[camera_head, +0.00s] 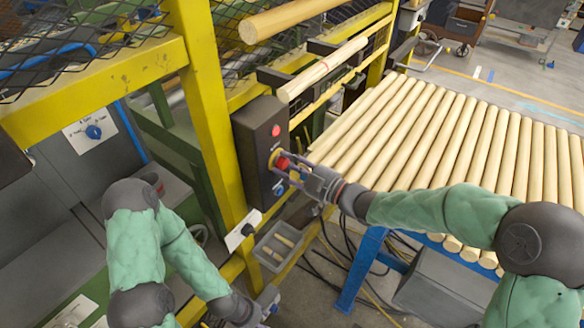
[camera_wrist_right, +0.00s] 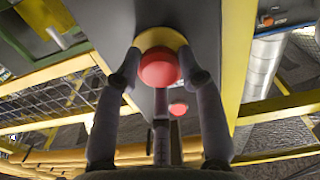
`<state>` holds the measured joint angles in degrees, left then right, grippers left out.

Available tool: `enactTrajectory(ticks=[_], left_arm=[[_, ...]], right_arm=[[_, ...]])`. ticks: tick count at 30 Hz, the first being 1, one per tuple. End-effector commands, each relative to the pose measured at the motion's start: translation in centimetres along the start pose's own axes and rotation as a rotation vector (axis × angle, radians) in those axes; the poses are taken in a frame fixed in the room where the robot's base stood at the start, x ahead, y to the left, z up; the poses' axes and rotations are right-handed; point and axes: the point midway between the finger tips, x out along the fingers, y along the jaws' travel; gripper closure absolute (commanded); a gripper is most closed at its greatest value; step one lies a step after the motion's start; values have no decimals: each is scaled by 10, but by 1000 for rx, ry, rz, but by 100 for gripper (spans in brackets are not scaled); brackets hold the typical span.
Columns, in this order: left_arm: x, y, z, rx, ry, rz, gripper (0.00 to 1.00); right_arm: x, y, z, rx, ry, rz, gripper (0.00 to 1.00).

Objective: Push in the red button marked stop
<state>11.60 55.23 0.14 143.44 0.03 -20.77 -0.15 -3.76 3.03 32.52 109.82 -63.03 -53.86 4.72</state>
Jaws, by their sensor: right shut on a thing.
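The red stop button (camera_head: 283,163) sits on a yellow collar on the front of a dark control box (camera_head: 250,135). In the right wrist view the round red button (camera_wrist_right: 160,70) is in front of its yellow collar (camera_wrist_right: 158,38), between the fingers. My right gripper (camera_head: 290,170) is at the box with its fingers closed around the button, partly hiding it in the head view. The wrist view also shows the gripper (camera_wrist_right: 160,85). How far the button is pressed cannot be told. My left gripper (camera_head: 265,302) hangs low, away from the box; its finger opening is unclear.
A second red button or lamp (camera_head: 276,130) is above the stop button, and a blue control (camera_head: 280,189) below it. A yellow post (camera_head: 207,95) stands beside the box. Several wooden rods (camera_head: 440,135) lie on a rack at the right. A grey bin (camera_head: 280,245) is below.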

Motion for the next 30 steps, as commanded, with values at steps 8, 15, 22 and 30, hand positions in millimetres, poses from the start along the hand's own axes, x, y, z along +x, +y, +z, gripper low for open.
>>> enactTrajectory(ticks=[8, 15, 22, 30], left_arm=[[0, 0, 0, 0, 1, 0, 60], [0, 0, 0, 0, 1, 0, 60], [0, 0, 0, 0, 1, 0, 60], [0, 0, 0, 0, 1, 0, 60]], right_arm=[[0, 0, 0, 1, -1, -1, 37], [0, 0, 0, 0, -1, 0, 37], [-20, 1, 0, 0, -1, 3, 37], [-73, 2, 0, 1, -2, 5, 37]])
